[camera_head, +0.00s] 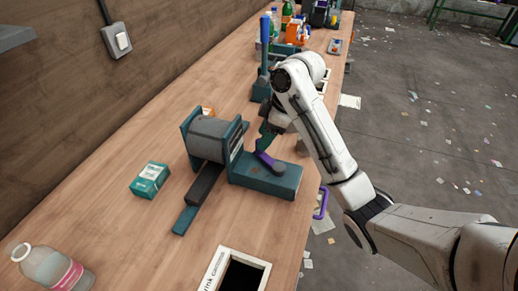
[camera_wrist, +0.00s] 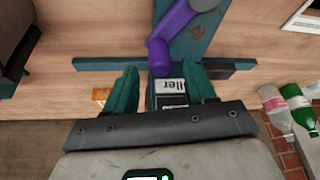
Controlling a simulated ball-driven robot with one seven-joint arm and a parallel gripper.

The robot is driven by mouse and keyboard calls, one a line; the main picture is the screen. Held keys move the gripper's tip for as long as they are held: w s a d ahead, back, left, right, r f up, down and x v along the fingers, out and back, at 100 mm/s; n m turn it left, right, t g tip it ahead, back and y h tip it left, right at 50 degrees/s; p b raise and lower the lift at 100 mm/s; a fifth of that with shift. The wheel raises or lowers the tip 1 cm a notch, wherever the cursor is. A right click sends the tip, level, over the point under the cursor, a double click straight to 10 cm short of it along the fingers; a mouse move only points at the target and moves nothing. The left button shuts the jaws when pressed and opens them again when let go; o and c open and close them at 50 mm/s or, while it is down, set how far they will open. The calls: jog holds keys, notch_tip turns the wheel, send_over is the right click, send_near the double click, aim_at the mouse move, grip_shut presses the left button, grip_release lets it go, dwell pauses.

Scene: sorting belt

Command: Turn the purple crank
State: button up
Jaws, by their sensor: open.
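The purple crank (camera_head: 268,163) is on a teal machine with a grey roller (camera_head: 214,138); my gripper partly hides it in the head view. In the wrist view the purple crank (camera_wrist: 176,28) runs down from a grey hub at the upper right, and its lower end shows between my fingertips. My gripper (camera_head: 265,148) is over the machine's teal base (camera_head: 275,183). In the wrist view its two teal fingers (camera_wrist: 161,68) are spread apart on either side of the crank's end. I cannot tell whether either finger touches the crank.
A framed opening (camera_head: 237,251) is at the front. A purple handle (camera_head: 321,203) sits at the table's right edge. A tall blue lever (camera_head: 264,47) stands behind.

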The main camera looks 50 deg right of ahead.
aim_at(269, 156)
jog(key=shift+b+x, duration=0.45)
jog(key=shift+x, duration=1.45)
grip_shut()
